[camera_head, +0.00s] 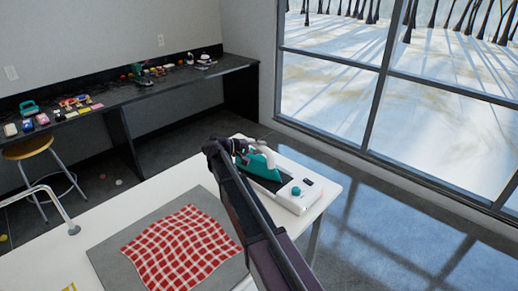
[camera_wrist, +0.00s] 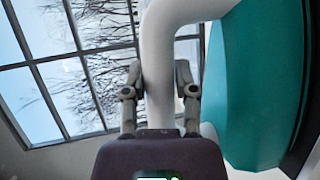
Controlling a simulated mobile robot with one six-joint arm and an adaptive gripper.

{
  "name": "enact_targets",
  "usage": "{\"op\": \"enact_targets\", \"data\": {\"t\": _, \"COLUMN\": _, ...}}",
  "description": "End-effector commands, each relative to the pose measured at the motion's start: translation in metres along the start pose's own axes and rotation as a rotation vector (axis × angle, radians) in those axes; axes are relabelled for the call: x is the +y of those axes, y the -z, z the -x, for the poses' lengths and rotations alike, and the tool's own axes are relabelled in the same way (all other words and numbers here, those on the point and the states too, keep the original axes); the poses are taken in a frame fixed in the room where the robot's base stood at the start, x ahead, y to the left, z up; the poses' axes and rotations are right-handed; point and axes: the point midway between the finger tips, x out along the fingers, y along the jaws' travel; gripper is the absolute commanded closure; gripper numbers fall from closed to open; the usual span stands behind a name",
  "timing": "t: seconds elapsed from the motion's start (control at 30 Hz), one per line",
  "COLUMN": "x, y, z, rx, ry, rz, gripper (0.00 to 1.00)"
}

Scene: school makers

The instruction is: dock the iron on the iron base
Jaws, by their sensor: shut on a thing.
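The teal-and-white iron (camera_head: 264,166) is at the far end of the white table, over or against the iron base (camera_head: 299,203). The base is white with a dark sloping plate and a teal knob. My gripper (camera_head: 241,150) is shut on the iron's handle. In the wrist view, the fingers of my gripper (camera_wrist: 160,88) sit on both sides of the white handle, and the iron's teal body (camera_wrist: 250,90) fills the right side. I cannot tell whether the iron touches the base. My arm hides part of the table and the base's near-left side.
A red-and-white checked cloth (camera_head: 180,250) lies on a grey mat (camera_head: 112,262) on the table, left of my arm. A metal faucet-like tube (camera_head: 62,207) stands at the left. A black bench (camera_head: 150,92) with several small objects and a stool (camera_head: 28,148) are farther back.

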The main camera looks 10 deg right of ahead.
Motion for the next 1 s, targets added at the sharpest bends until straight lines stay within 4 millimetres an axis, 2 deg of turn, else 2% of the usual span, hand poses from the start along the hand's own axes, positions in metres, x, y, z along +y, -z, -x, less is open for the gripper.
{"op": "enact_targets", "data": {"t": 0.13, "x": -0.002, "y": 0.000, "z": -0.001, "rx": 0.000, "ry": -0.003, "rz": 0.000, "gripper": 1.00}}
{"op": "enact_targets", "data": {"t": 0.17, "x": -0.001, "y": 0.000, "z": -0.001, "rx": 0.000, "ry": -0.003, "rz": 0.000, "gripper": 0.54}}
{"op": "enact_targets", "data": {"t": 0.2, "x": -0.001, "y": 0.000, "z": -0.001, "rx": 0.000, "ry": -0.002, "rz": 0.000, "gripper": 0.49}}
{"op": "enact_targets", "data": {"t": 0.67, "x": -0.002, "y": 0.000, "z": 0.002, "rx": 0.000, "ry": 0.001, "rz": 0.000, "gripper": 0.49}}
{"op": "enact_targets", "data": {"t": 1.0, "x": -0.001, "y": 0.000, "z": 0.020, "rx": 0.000, "ry": 0.000, "rz": 0.000, "gripper": 0.49}}
